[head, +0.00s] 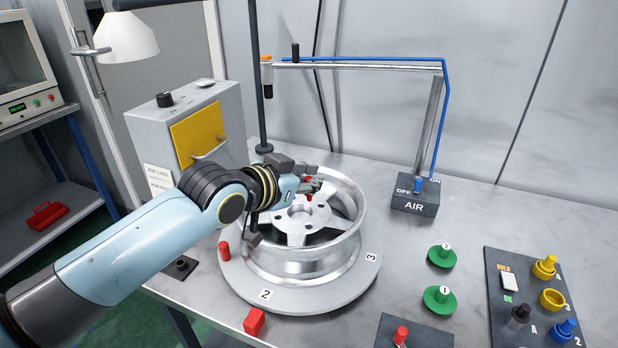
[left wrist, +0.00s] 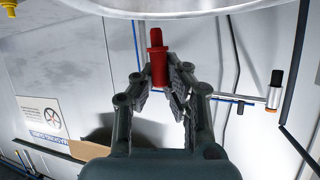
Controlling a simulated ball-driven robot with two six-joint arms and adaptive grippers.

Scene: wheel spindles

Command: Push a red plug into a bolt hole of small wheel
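A silver spoked wheel (head: 308,246) lies flat on a round grey turntable (head: 300,297), with dark bolt holes around its hub (head: 303,218). My left gripper (head: 308,187) is over the far part of the wheel, near the hub. It is shut on a red plug (head: 308,196), mostly hidden by the fingers in the head view. In the left wrist view the red plug (left wrist: 158,60) sits between the fingertips (left wrist: 160,80), its narrow end pointing away from the palm. I cannot tell whether the plug touches a hole. My right gripper is not in view.
A red plug (head: 224,251) stands at the turntable's left, a red block (head: 254,321) lies in front, and another red plug (head: 401,335) is on a dark plate. An air post (head: 428,125) stands behind; green knobs (head: 440,300) and a control panel (head: 510,262) are right.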

